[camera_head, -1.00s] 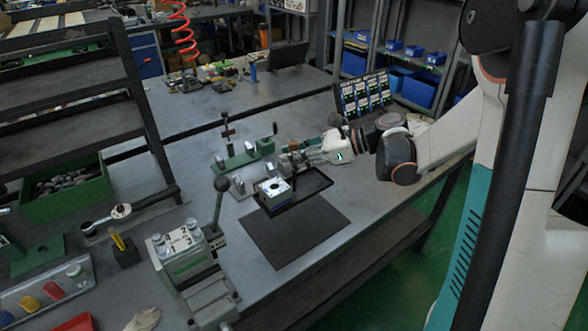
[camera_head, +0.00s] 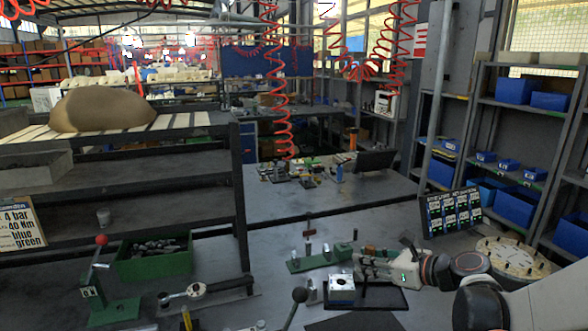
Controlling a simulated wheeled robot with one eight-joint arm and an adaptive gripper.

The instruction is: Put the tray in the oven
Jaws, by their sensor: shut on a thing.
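A dark flat tray (camera_head: 388,299) with a low rim lies on the grey bench at lower right of centre. A silver block (camera_head: 341,284) with a round hole in its top sits at the tray's left side. My gripper (camera_head: 362,267) reaches in from the right over the tray's back edge, fingers pointing left. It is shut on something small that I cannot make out. A small brownish part (camera_head: 371,251) shows right at the fingers; I cannot tell whether it is held. I see no oven.
A black-knobbed lever (camera_head: 299,296) rises in front left. A panel of labelled pieces (camera_head: 451,211) and a round disc (camera_head: 513,258) stand at right. A shelf rack (camera_head: 238,190) stands at left.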

